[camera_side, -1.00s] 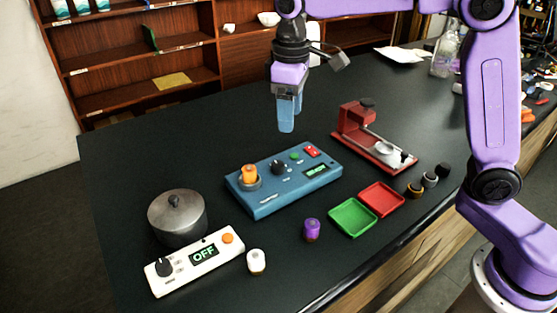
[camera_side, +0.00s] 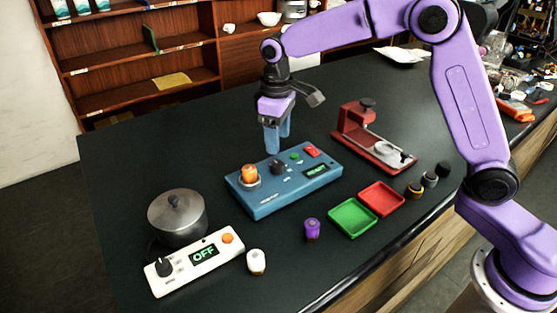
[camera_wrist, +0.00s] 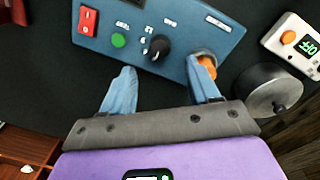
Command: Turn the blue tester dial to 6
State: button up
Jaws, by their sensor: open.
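The blue tester (camera_side: 292,185) lies on the dark table in the middle of the side view. Its black dial (camera_side: 278,167) sits between an orange-topped part in a round socket (camera_side: 249,174) and a green button (camera_side: 296,157). In the wrist view the dial (camera_wrist: 160,44) is ahead of my fingers, a little right of the middle between them. Its setting is too small to read for sure. My gripper (camera_side: 278,145) points down above the tester's far side near the dial. Its two blue fingers (camera_wrist: 162,90) are apart and empty. The tester's display (camera_side: 316,169) is lit but unreadable.
A grey pot (camera_side: 178,217) and a white device reading OFF (camera_side: 195,262) stand at left. A red stand (camera_side: 375,138), green tray (camera_side: 352,217) and red tray (camera_side: 382,198) are at right. Purple (camera_side: 312,229) and white (camera_side: 256,261) capped pieces stand in front.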

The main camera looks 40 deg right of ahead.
aim_at(279, 164)
notch_tip(279, 164, down, 8)
jog(key=shift+w+d+r, duration=0.1)
jog(key=shift+d, duration=0.05)
dwell(0.3)
jog(key=c, duration=1)
